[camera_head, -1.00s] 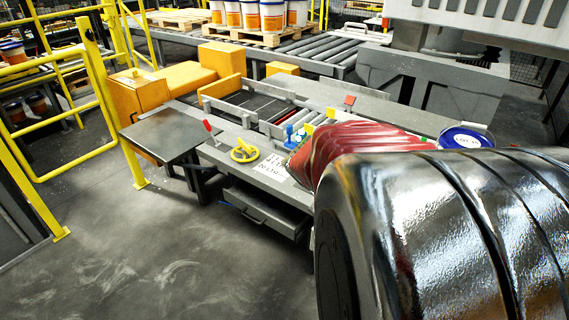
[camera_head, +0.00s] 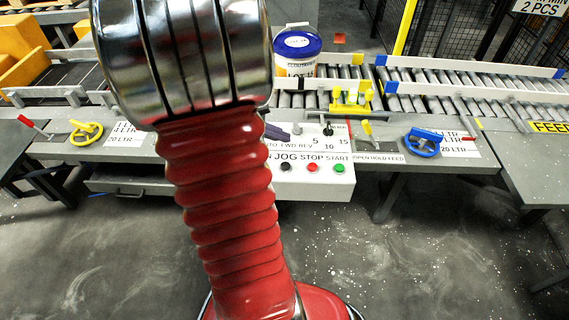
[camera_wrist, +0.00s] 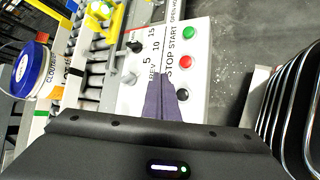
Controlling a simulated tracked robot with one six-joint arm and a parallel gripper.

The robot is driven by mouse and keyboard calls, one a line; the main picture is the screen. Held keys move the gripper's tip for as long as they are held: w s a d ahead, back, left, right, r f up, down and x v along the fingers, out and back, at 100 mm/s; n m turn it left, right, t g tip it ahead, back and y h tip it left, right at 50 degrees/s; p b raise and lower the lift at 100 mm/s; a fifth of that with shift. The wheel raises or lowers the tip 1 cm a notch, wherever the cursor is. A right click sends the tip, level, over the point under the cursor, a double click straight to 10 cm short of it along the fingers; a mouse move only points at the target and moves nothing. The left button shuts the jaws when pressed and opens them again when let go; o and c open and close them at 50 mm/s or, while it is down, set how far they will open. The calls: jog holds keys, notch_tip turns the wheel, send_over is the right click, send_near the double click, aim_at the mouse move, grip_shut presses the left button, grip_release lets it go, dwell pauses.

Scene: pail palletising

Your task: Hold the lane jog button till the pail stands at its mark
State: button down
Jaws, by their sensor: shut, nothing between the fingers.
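The pail (camera_head: 297,60), white with a blue lid and a lot label, stands upright on the roller lane behind the control box (camera_head: 325,188). It also shows at the left of the wrist view (camera_wrist: 33,75). The black jog button (camera_head: 285,167) is left of the red stop button (camera_head: 312,168) and green start button (camera_head: 339,168). My gripper (camera_head: 277,131) is shut and empty over the box's panel. In the wrist view its purple fingers (camera_wrist: 163,80) are beside the black button (camera_wrist: 183,95). I cannot tell whether they touch the panel. The pail's mark is not clear.
A yellow fixture (camera_head: 350,98) stands on the lane right of the pail. A yellow handwheel (camera_head: 86,133) is left and a blue handwheel (camera_head: 423,142) right. Small levers and knobs stand near the panel. The floor in front is clear.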

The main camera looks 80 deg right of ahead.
aim_at(282, 167)
jog(key=shift+f, duration=4.35)
